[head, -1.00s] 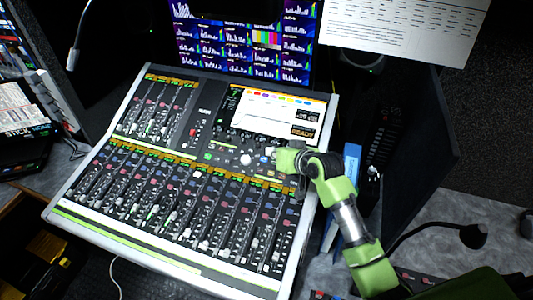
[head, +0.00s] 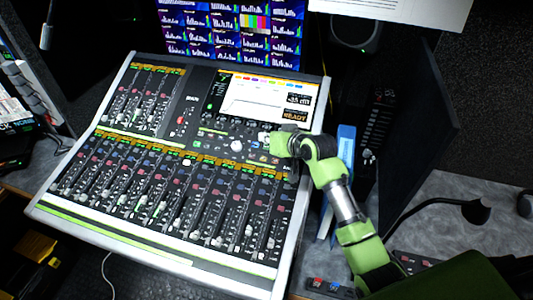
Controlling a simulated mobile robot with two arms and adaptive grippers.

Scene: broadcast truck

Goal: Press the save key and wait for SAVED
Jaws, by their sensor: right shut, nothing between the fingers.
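The mixing console (head: 160,256) lies tilted on the desk in the middle of the head view. My green right arm comes in from the lower right. My right gripper (head: 264,138) is shut and empty, just below the screen, over or against the small keys (head: 262,158) there. I cannot tell whether its tip touches a key. The save key cannot be singled out, and the gripper may cover it. My left gripper is not in view.
A monitor wall (head: 230,30) stands behind the console. A blue binder (head: 347,145) stands close to the right arm. A gooseneck microphone (head: 476,211) is at right, and a dark panel (head: 410,130) rises behind the arm.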

